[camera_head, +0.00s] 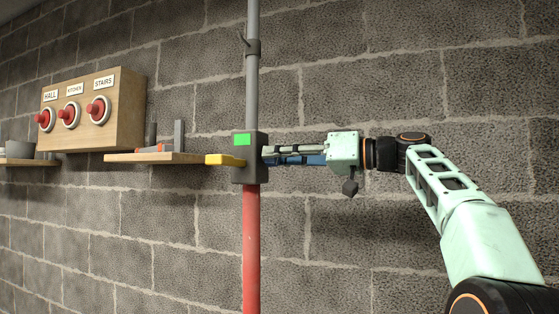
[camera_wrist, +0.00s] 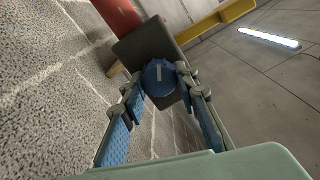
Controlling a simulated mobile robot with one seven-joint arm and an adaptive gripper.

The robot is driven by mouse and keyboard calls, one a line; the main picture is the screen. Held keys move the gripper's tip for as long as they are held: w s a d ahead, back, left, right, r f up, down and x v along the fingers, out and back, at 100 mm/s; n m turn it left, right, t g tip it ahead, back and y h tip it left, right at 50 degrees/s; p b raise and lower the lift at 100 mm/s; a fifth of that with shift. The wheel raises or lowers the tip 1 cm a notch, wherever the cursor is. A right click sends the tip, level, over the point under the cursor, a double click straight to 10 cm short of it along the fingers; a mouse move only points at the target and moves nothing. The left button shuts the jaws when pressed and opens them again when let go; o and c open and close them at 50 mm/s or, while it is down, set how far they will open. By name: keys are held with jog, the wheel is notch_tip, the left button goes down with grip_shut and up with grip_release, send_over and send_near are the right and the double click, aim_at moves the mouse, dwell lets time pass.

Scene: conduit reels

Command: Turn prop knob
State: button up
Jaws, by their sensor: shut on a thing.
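The prop knob (camera_wrist: 160,77) is a round blue knob with a pale line mark on its face, in the wrist view. It sits on the side of a dark grey box (camera_wrist: 148,42), which also shows in the head view (camera_head: 241,174) with a bright green square on its front. My gripper (camera_head: 267,155) reaches in from the right, level with the box. In the wrist view, its two fingers (camera_wrist: 161,84) are closed on either side of the knob. In the head view the knob is hidden by the fingers.
A yellow lever (camera_head: 224,160) sticks out left of the box. A grey pipe (camera_head: 252,90) rises above it and a red pipe (camera_head: 251,235) runs below. Left are a wooden shelf (camera_head: 150,158) with small items and a wooden panel (camera_head: 128,110) with red buttons. The wall's right side is clear.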

dwell(0.3)
jog(key=o, duration=1.1)
jog(key=shift+o, duration=0.2)
jog(key=v, duration=1.2)
